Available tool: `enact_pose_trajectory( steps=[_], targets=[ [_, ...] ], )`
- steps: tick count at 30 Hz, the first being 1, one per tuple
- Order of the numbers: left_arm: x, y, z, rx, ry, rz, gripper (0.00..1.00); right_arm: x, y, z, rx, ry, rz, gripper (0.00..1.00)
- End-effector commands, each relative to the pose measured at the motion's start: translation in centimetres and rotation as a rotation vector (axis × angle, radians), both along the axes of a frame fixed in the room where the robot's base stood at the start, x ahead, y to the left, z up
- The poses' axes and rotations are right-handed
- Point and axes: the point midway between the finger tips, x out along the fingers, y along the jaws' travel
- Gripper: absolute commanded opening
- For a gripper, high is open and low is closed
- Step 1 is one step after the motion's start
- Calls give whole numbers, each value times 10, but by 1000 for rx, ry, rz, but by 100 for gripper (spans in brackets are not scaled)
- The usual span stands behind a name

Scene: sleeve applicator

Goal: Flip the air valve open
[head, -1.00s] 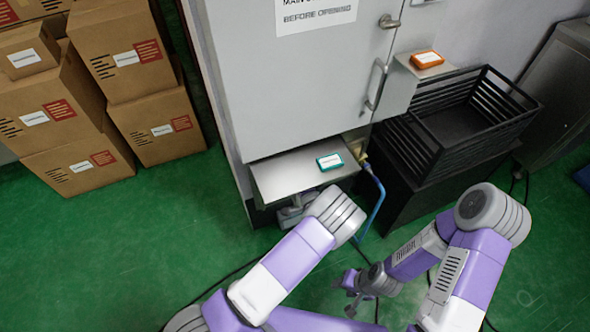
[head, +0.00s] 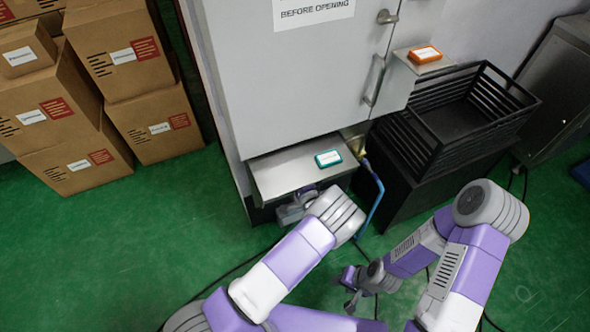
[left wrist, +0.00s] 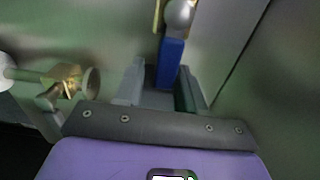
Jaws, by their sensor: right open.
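The air valve's blue lever (left wrist: 171,62) shows in the left wrist view, hanging from a silver and brass valve body (left wrist: 178,14). My left gripper (left wrist: 160,84) has its two fingers apart, with the lever's lower end in line between them. I cannot tell whether either finger touches it. In the head view my left gripper (head: 290,212) is at the front edge of the cabinet's lower shelf, partly hidden by my forearm, and the lever cannot be seen there. My right gripper (head: 347,291) is open and empty, low over the green floor.
A grey cabinet (head: 290,75) stands above a metal shelf (head: 280,178) bearing a teal box (head: 328,158). A blue hose (head: 377,200) hangs beside it. A black crate (head: 428,150) stands right. A brass fitting (left wrist: 66,76) lies left of my left gripper.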

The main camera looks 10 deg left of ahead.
Motion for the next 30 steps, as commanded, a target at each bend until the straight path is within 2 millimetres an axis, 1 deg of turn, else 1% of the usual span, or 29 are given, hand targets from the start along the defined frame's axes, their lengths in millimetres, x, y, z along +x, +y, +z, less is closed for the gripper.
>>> enact_pose_trajectory(
  steps=[8, 11, 14, 22, 27, 30],
  targets=[
    [1, 0, 2, 1, -4, 0, 47, 0, 0, 0, 0, 0, 0, 47],
    [-2, -2, 2, 0, -4, -1, 47, 0, 0, 2, 0, 0, 0, 47],
    [-11, -10, 3, 0, -2, -4, 47, 0, 0, 6, 0, 0, 0, 47],
    [-49, -34, 3, 2, -2, -3, 47, 0, 0, 18, 0, 0, 0, 47],
    [-61, -41, 2, 0, -2, -1, 47, 0, 0, 21, 0, 0, 0, 47],
    [-63, -42, 2, 1, -3, 0, 47, 0, 0, 21, 0, 0, 0, 47]
  ],
)
